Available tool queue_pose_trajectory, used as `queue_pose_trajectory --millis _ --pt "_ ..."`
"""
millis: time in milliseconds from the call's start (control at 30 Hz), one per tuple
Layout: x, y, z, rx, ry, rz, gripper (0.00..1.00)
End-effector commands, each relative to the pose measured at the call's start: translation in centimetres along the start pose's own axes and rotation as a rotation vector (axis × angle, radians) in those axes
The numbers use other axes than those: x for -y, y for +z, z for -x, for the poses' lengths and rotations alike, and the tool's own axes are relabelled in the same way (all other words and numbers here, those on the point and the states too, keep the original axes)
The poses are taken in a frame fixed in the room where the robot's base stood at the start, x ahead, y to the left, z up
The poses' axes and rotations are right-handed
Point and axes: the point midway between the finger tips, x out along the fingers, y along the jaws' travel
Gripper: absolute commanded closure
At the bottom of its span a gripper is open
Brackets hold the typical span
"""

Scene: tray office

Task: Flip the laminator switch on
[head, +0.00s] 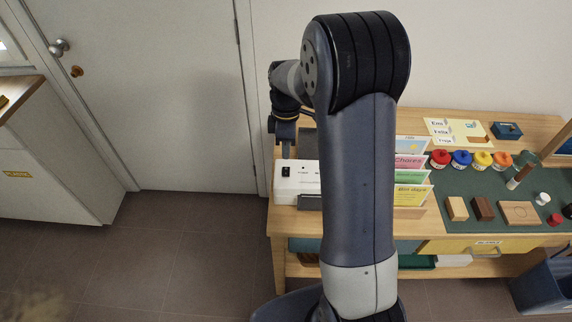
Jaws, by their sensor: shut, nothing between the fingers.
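The laminator (305,187) is a white box on the left end of the wooden table, partly hidden behind my arm. A small black switch (286,171) sits on the left part of its near face; its position is too small to tell. My gripper (285,153) points down just above the laminator's left end, over the switch in the picture. It is shut with nothing held. I cannot tell whether it touches the laminator.
Upright coloured cards (411,175) stand right of my arm. Several lidded pots (461,159), wooden blocks (457,208) and a blue box (506,131) lie farther right on the table. A door (150,90) and a cabinet (50,165) are at left, with clear floor (180,240) between.

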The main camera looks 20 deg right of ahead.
Motion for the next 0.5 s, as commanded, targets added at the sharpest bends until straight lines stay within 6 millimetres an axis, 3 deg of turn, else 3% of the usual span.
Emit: queue_pose_trajectory --millis 200,500 --pt "0.1 0.0 -4.1 0.001 -0.004 0.000 1.00" --pt "0.0 0.0 -6.4 0.000 0.000 0.000 1.00"
